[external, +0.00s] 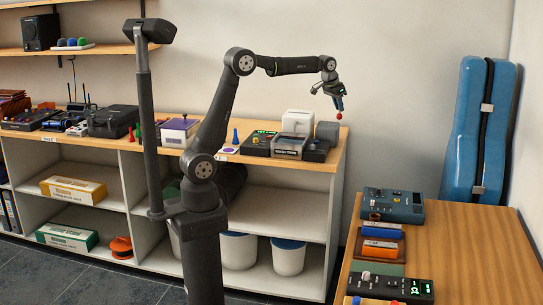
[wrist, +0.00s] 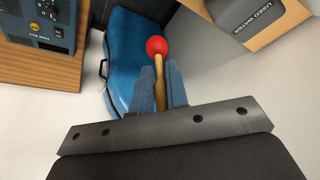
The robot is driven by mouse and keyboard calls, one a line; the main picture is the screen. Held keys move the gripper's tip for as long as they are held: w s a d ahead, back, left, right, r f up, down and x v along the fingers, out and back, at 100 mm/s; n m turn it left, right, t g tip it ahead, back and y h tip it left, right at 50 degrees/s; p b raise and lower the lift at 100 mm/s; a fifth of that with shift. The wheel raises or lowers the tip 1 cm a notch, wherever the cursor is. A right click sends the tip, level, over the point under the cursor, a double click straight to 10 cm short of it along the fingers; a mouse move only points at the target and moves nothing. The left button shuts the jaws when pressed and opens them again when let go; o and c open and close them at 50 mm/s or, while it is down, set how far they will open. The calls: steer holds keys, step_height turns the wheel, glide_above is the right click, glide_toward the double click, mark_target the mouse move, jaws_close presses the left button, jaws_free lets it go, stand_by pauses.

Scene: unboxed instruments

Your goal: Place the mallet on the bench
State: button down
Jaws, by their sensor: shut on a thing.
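The mallet (wrist: 156,46) has a red ball head and a thin wooden handle. My gripper (wrist: 161,85) is shut on the handle, with the blue fingers on either side and the head sticking out beyond them. In the external view my gripper (external: 338,100) hangs in the air near the right end of the long shelf unit, and the red mallet head (external: 339,115) shows below it. The wooden-topped bench (external: 470,250) stands at the lower right, apart from the mallet. Its edge also shows at the left of the wrist view (wrist: 30,72).
Several instruments crowd the shelf unit's top (external: 225,150).

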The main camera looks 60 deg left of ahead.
step_height(320, 180, up, 3)
steer(key=shift+r, duration=0.2)
steer(key=s+a+n+y, duration=0.1)
steer(key=s+a+n, duration=0.15)
steer(key=a, duration=0.65)
steer(key=s+a+n, duration=0.1)
steer(key=s+a, duration=0.2)
steer(key=a, duration=0.6)
steer(key=s+a+n+g+y, duration=0.15)
steer(key=s+a+n, duration=0.45)
steer(key=s+a, duration=1.25)
steer(key=s+x, duration=0.1)
steer(key=x, duration=1.1)
steer(key=shift+y, duration=0.45)
steer(key=shift+s+a+f, duration=0.6)
steer(key=shift+a+f, duration=1.1)
steer(key=shift+f, duration=0.15)
steer(key=shift+s+a+f, duration=0.6)
steer(key=shift+a+f, duration=1.15)
steer(key=shift+f, duration=0.1)
steer(key=shift+s+a+f, duration=0.6)
steer(key=shift+a+f, duration=1.1)
steer(key=shift+f, duration=0.15)
steer(key=c, duration=1.8)
jaws_free()
steer(key=shift+f, duration=0.15)
steer(key=shift+c, duration=0.2)
steer(key=o, duration=0.4)
